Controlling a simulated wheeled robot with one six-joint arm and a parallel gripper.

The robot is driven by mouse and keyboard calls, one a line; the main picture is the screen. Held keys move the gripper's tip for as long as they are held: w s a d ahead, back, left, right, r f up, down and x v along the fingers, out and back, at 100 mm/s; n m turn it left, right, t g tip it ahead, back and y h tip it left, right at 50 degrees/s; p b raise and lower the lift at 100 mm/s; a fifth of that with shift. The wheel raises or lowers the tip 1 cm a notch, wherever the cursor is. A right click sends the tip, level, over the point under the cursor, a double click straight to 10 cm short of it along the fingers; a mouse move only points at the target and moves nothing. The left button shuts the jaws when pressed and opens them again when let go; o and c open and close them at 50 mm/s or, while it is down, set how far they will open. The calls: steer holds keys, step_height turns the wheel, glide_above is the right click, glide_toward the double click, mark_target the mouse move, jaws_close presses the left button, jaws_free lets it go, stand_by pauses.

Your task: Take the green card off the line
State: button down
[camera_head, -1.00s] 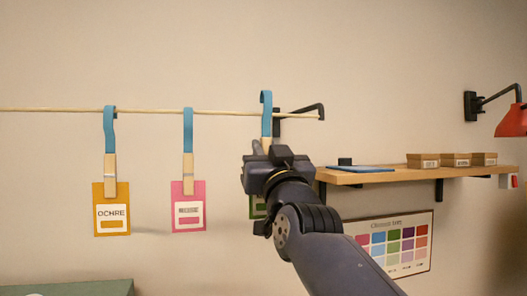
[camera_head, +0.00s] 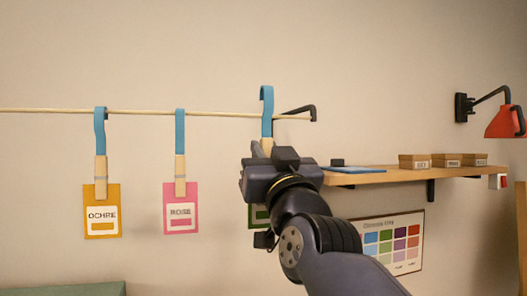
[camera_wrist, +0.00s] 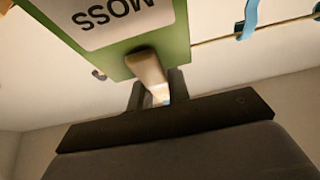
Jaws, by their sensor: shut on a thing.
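The green card (camera_head: 258,216) is mostly hidden behind my gripper in the head view. In the wrist view the green card (camera_wrist: 172,52) fills the top, with "MOSS" upside down on its white label. Its wooden clip (camera_wrist: 147,66) is between my gripper's (camera_wrist: 156,92) two fingers, which are shut on it. In the head view my gripper (camera_head: 262,160) is in front of the card, below the blue hook strap (camera_head: 267,115). The strap's top stands clearly higher than the line (camera_head: 225,113); I cannot tell whether it still touches the line.
An ochre card (camera_head: 102,211) and a pink rose card (camera_head: 180,208) hang from the line to the left. A wooden shelf (camera_head: 395,175) with small boxes is to the right, above a colour chart (camera_head: 393,242). A red lamp (camera_head: 505,122) is at far right.

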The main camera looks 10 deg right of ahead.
steer(key=shift+s+d+p, duration=0.2)
steer(key=shift+s+p, duration=0.1)
steer(key=shift+s, duration=0.75)
steer(key=shift+s+d+p, duration=0.2)
steer(key=shift+s+p, duration=0.1)
steer(key=shift+s, duration=0.8)
